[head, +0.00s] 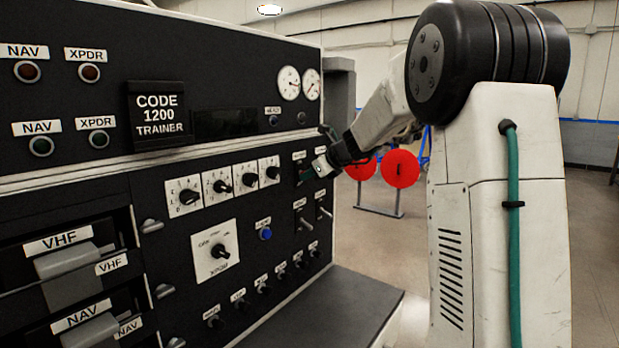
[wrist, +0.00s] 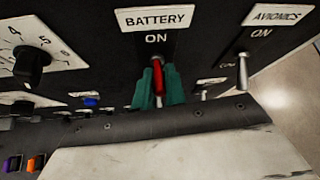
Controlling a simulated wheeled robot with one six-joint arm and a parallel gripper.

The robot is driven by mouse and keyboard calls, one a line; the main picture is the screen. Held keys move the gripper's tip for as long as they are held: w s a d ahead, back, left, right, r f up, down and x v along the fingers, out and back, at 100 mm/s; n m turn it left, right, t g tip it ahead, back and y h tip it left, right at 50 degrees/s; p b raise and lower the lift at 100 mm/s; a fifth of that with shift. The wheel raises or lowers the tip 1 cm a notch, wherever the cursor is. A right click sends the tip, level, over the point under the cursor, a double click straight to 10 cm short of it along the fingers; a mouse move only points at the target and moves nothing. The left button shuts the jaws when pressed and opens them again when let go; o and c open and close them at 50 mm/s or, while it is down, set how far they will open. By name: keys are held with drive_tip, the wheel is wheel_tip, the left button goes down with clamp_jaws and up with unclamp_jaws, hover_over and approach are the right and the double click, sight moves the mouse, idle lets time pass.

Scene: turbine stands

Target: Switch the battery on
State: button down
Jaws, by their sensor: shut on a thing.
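The battery switch (wrist: 158,77) is a red toggle lever under a white BATTERY label (wrist: 156,18) and the word ON, in the wrist view. My gripper (wrist: 160,88) has its green fingers closed on either side of the red lever. In the head view my gripper (head: 319,169) is at the right part of the black panel (head: 130,210), and it hides the battery switch there.
The avionics switch (wrist: 243,72), a silver lever, is close to the right of the battery switch. Rotary knobs (head: 222,186) are to the left, and more switches are below. A dark ledge (head: 340,308) juts out under the panel. Red discs (head: 400,169) stand behind on open floor.

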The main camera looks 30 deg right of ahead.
drive_tip(key=shift+w+r+g+h, duration=0.15)
drive_tip(key=shift+r+g+h, duration=0.35)
drive_tip(key=shift+g, duration=0.8)
drive_tip(key=shift+r, duration=0.1)
drive_tip(key=c, duration=1.5)
unclamp_jaws()
drive_tip(key=shift+o, duration=0.2)
drive_tip(key=v, duration=0.7)
drive_tip(key=shift+r, duration=0.3)
